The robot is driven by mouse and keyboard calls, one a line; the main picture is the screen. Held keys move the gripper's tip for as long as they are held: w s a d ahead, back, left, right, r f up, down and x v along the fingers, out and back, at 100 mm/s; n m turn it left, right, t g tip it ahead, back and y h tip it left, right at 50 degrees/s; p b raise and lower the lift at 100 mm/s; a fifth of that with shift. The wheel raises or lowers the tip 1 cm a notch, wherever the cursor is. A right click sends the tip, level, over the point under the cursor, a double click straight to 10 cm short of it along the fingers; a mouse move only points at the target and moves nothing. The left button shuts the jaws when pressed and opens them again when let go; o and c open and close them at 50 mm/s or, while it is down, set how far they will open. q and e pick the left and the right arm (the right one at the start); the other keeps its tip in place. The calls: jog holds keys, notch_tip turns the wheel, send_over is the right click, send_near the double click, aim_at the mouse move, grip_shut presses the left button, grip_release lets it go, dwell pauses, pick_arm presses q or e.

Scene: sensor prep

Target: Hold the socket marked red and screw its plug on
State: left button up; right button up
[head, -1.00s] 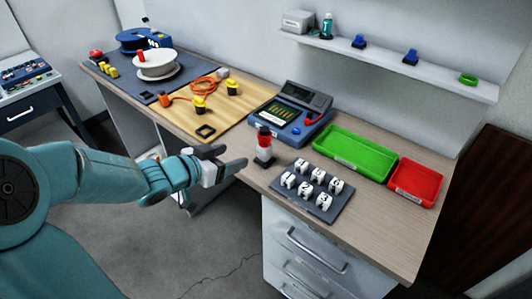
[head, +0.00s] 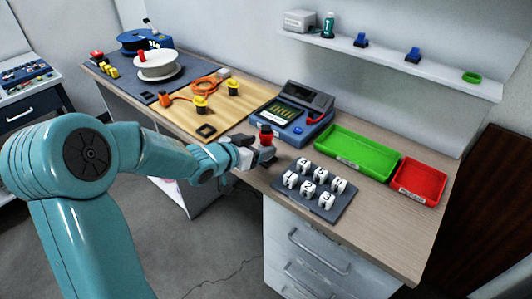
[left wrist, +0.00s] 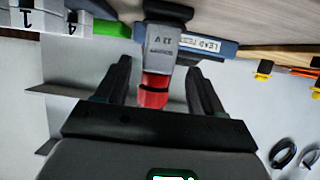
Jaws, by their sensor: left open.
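A small upright piece with a red top (head: 266,133), a grey body and a black base stands near the front edge of the bench. I cannot tell which thing is the plug. My right gripper is not in view.
A grey block (head: 315,206) with white numbered pieces, a green tray (head: 375,170) and a red tray (head: 432,200) lie to the right. A blue tester (head: 290,125) stands behind. Yellow-and-black pieces (head: 200,106) and an orange cable (head: 207,84) lie on a wooden board.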

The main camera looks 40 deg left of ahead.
aim_at(270, 142)
pick_arm(q)
jog(key=x, duration=0.5)
jog(key=shift+w+d+r, duration=0.1)
jog(key=shift+w+r, duration=0.05)
jog(key=shift+r, duration=0.1)
jog(key=c, duration=1.1)
